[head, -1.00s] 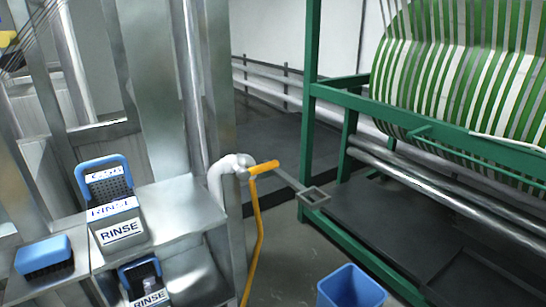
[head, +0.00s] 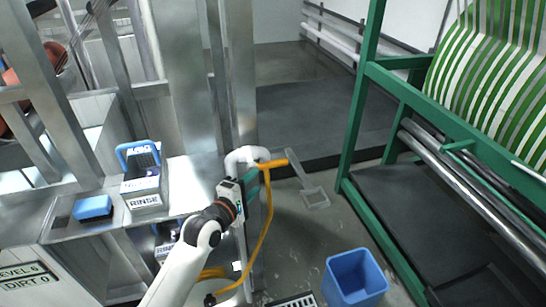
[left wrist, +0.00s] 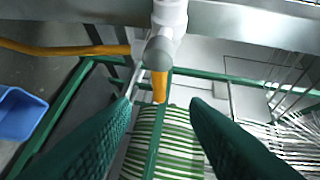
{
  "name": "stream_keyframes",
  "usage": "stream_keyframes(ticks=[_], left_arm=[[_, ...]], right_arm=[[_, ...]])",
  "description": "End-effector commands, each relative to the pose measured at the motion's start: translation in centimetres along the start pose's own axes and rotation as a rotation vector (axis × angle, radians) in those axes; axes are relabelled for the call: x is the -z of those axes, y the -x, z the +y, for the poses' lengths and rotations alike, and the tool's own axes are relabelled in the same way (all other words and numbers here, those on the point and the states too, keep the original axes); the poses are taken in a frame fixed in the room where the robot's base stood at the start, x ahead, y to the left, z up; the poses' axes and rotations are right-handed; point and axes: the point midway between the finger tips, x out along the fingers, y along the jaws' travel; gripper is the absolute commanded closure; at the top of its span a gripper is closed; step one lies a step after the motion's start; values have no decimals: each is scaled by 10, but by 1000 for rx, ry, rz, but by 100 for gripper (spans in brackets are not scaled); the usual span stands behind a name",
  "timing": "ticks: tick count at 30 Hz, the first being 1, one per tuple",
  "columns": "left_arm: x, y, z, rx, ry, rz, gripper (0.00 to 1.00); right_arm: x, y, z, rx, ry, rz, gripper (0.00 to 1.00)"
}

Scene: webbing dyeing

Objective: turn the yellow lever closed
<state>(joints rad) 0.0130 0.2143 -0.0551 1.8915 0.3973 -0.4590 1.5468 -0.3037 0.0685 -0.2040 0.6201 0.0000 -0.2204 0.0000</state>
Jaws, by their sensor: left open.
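The yellow lever (head: 273,163) sits on the end of a white pipe elbow (head: 246,155) beside the steel post and points right in the head view. A yellow hose (head: 265,225) hangs down from the valve. My left gripper (head: 257,175) is at the valve, close to the lever and partly overlapping the hose's top. In the left wrist view the lever (left wrist: 160,86) shows between the two spread green fingertips (left wrist: 162,103), with a gap on each side. The gripper looks empty. My right gripper is not in view.
A blue bin (head: 354,278) stands on the floor to the right. A green frame (head: 350,150) with a striped roll (head: 490,80) is beyond it. A steel counter (head: 190,185) with a RINSE box (head: 143,185) and a blue brush (head: 93,207) is at left.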

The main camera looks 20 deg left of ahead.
Motion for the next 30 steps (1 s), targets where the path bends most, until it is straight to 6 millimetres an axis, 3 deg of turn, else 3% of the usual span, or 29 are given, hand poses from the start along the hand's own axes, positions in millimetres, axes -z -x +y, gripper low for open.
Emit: stream_keyframes(ticks=[18, 30], left_arm=[[0, -102, -1, 1, 0, 0, 59], [0, -117, 0, 0, 0, 0, 59]], right_arm=[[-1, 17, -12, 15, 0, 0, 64], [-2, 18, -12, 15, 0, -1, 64]])
